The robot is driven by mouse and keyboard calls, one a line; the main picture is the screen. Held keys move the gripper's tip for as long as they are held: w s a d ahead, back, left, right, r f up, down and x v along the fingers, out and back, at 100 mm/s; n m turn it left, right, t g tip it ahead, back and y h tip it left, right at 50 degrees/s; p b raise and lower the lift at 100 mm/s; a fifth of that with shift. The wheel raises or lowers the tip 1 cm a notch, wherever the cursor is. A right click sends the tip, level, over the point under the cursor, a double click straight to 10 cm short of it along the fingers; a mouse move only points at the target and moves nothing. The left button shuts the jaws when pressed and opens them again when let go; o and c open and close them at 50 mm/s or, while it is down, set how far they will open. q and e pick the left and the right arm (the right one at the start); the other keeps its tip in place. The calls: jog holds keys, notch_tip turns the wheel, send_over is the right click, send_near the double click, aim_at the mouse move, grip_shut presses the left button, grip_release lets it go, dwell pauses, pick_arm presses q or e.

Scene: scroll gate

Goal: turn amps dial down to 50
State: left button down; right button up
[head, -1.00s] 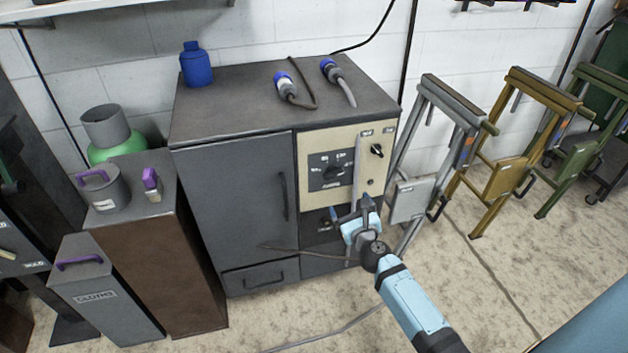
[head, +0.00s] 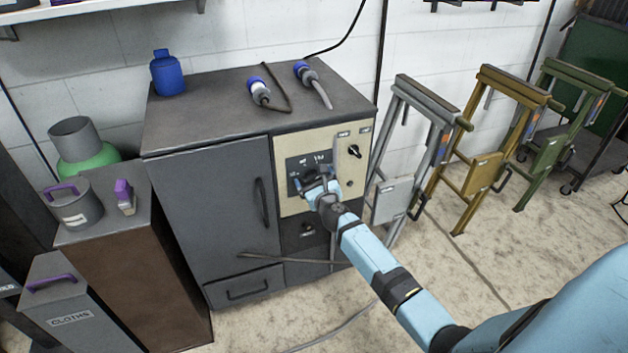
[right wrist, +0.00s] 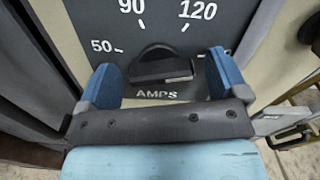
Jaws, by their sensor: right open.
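The amps dial (right wrist: 160,66) is a black knob on a dark plate lettered AMPS, with the marks 50, 90 and 120 showing in the right wrist view. The 50 mark is at the left. I cannot tell for sure which mark the knob points to. My right gripper (right wrist: 163,80) is open, with one blue finger on each side of the knob and gaps between. In the head view my right gripper (head: 318,182) is in front of the dial plate (head: 297,165) and hides the knob. My left gripper is not in view.
The dial sits on a cream panel (head: 290,207) of a grey cabinet (head: 215,210). A small black switch (head: 354,151) is at the panel's upper right. Folded stands (head: 395,190) are to the right.

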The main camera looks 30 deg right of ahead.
jog(key=c, duration=0.9)
